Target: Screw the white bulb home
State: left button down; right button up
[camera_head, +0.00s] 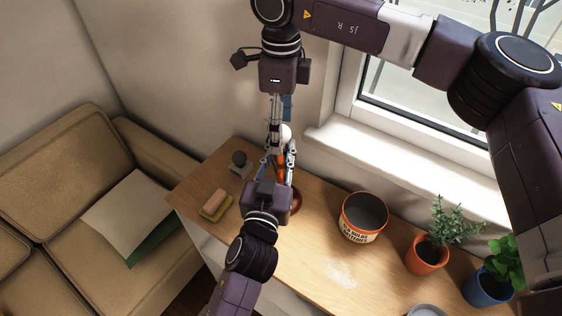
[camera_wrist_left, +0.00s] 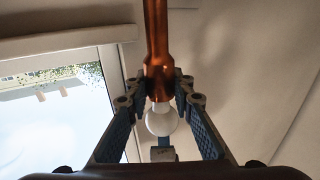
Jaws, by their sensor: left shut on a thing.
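The white bulb (camera_head: 286,132) shows at the top of an orange-copper lamp (camera_head: 282,172) on the wooden counter. In the left wrist view the round bulb (camera_wrist_left: 161,120) meets the mouth of the copper socket (camera_wrist_left: 159,80), with a little of its neck showing. How deep it sits is unclear. My left gripper (camera_head: 278,165) is shut on the lamp around its socket; its fingers (camera_wrist_left: 160,90) flank the copper. My right gripper (camera_head: 276,148) points down from above, close beside the bulb in the head view. Its fingers overlap the lamp, so its opening and any contact are unclear.
A labelled orange-rimmed tin (camera_head: 360,236) stands right of the lamp. Potted plants (camera_head: 427,254) stand further right. A sponge (camera_head: 214,203) and a small dark-knobbed object (camera_head: 240,160) lie left. The window sill (camera_head: 390,168) runs behind. A sofa (camera_head: 60,210) is at left.

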notch_tip(320, 180, up, 12)
dwell(0.4)
pick_arm(q)
jog(key=c, duration=1.6)
grip_release()
jog(key=shift+s, duration=0.1)
jog(key=s+a, duration=0.1)
jog(key=s, duration=0.6)
jog(key=shift+a, duration=0.2)
jog(key=shift+s, duration=0.1)
